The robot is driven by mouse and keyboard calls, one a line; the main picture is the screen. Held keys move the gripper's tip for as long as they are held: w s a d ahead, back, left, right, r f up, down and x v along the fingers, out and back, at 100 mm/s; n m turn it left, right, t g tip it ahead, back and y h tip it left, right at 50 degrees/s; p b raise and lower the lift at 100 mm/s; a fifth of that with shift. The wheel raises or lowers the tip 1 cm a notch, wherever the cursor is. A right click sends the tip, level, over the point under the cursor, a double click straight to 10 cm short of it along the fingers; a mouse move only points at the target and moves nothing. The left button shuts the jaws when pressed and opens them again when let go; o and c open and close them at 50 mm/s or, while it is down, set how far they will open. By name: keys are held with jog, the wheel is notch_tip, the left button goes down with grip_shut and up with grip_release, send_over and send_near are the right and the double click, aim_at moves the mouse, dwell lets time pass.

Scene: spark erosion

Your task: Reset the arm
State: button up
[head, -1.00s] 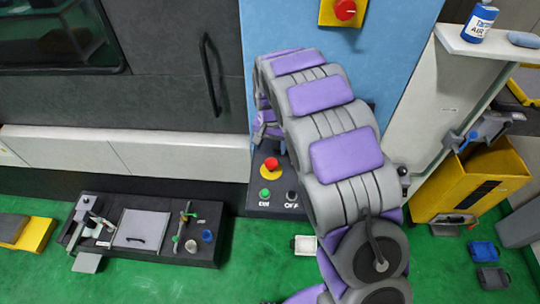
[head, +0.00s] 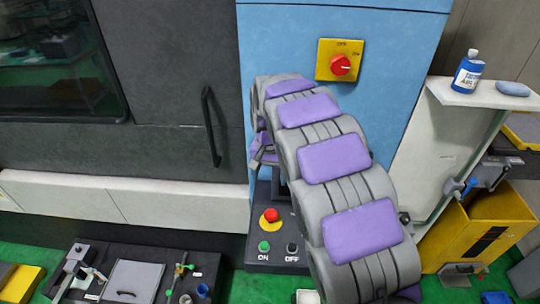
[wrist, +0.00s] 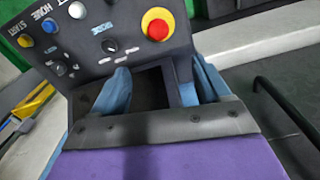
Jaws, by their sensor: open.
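My arm, grey with purple pads, reaches up the middle of the head view in front of a blue machine cabinet (head: 400,60). My gripper (wrist: 160,82) has two blue fingers, spread apart with nothing between them. In the wrist view it points at a dark control panel (wrist: 85,70) with a red button on a yellow ring (wrist: 157,24), a black knob (wrist: 110,46) and several small buttons marked START and HOME. In the head view the gripper is mostly hidden behind my arm, near the cabinet front. Whether a finger touches the panel cannot be told.
A red rotary switch on a yellow plate (head: 340,60) is on the cabinet. A lower panel (head: 268,252) has ON and OFF buttons. A shelf (head: 480,95) with a blue bottle (head: 468,72) and a yellow bin (head: 450,225) stand right. A black tool board (head: 220,280) lies lower left.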

jog(key=shift+s+d, duration=0.1)
jog(key=s+d+f+b, duration=0.2)
jog(key=s+d+b, duration=0.25)
jog(key=s, duration=0.45)
jog(key=s+d+f+n+g+b, duration=0.1)
jog(key=s+d+b, duration=0.3)
jog(key=s, duration=0.5)
jog(key=s+d+f+b, duration=0.25)
jog(key=s+d, duration=0.35)
jog(key=s, duration=0.3)
jog(key=s+d+f+n+b, duration=0.1)
jog(key=s+f+b, duration=0.3)
jog(key=s, duration=0.8)
jog(key=shift+s+d+f+g, duration=0.15)
jog(key=shift+s+f+g, duration=0.25)
jog(key=shift+f, duration=0.5)
